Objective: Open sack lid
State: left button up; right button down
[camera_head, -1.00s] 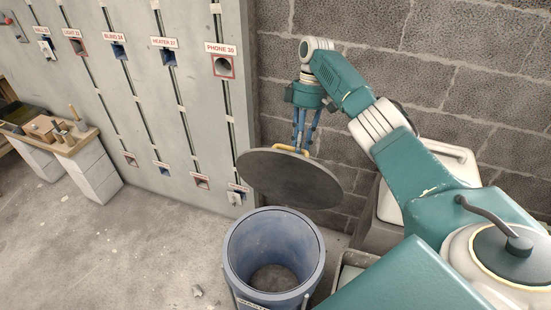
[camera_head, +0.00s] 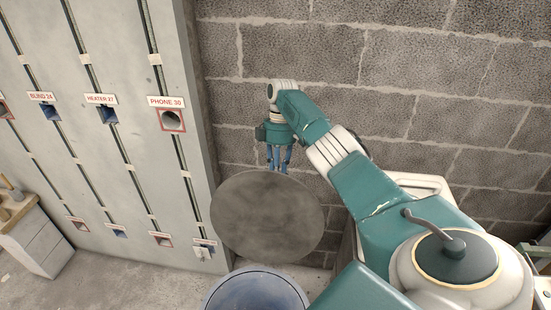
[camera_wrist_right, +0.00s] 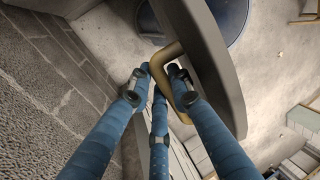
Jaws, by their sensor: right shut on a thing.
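The round grey lid (camera_head: 267,218) hangs in the air, tilted with its flat face towards the head camera. My right gripper (camera_head: 278,165) is at its top edge. In the right wrist view the fingers of my right gripper (camera_wrist_right: 165,75) are closed around the brass-coloured handle (camera_wrist_right: 180,92) on the dark lid (camera_wrist_right: 205,60). The blue round bin (camera_head: 255,292) stands open below the lid, cut off by the bottom of the head view. Part of it also shows in the right wrist view (camera_wrist_right: 232,14). My left gripper is not in view.
A grey block wall (camera_head: 400,85) is close behind my right arm. A panel (camera_head: 125,60) with labelled conduit openings stands at the left. A bench (camera_head: 32,235) is at the far left. A pale container (camera_head: 425,184) sits partly behind my right arm.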

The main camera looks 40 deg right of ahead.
jog(key=shift+s+a+f, duration=0.3)
jog(key=shift+s+f, duration=0.05)
jog(key=shift+f, duration=0.2)
jog(key=c, duration=1.6)
grip_release()
jog(key=shift+w, duration=0.1)
jog(key=shift+o, duration=0.2)
jog(key=shift+w+d+f, duration=0.1)
jog(key=shift+w+d, duration=0.05)
jog(key=shift+w, duration=0.15)
jog(key=shift+s+r, duration=0.1)
jog(key=shift+r, duration=0.2)
notch_tip(320, 180, up, 9)
jog(key=shift+r, duration=0.2)
